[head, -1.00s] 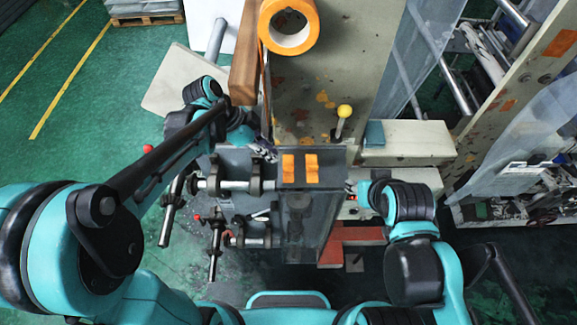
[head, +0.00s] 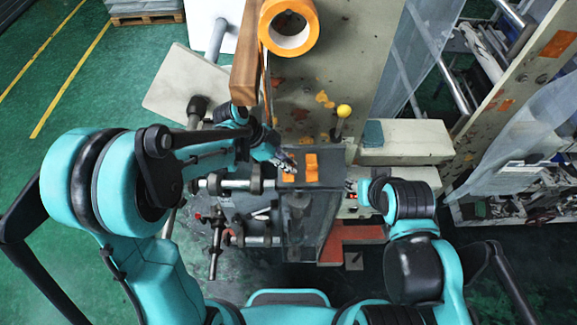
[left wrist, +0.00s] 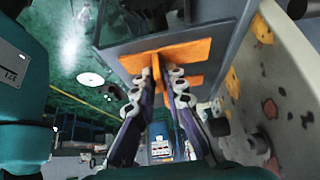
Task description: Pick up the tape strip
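Two orange tape strips lie on the grey top plate (head: 330,176) of the machine in the head view. The right strip (head: 311,167) is in full view; the left strip (head: 289,177) is partly covered by my left gripper (head: 285,161). A second orange strip (left wrist: 190,82) shows behind the fingers. I cannot tell whether the tips touch the strip. My right gripper (head: 353,188) is by the plate's right side, mostly hidden by its arm.
A large orange tape roll (head: 290,28) stands at the back beside a brown wooden beam (head: 246,65). A yellow-knobbed lever (head: 343,112) rises behind the plate. Metal rollers (head: 225,184) stick out at left. Green floor (head: 60,140) is open at far left.

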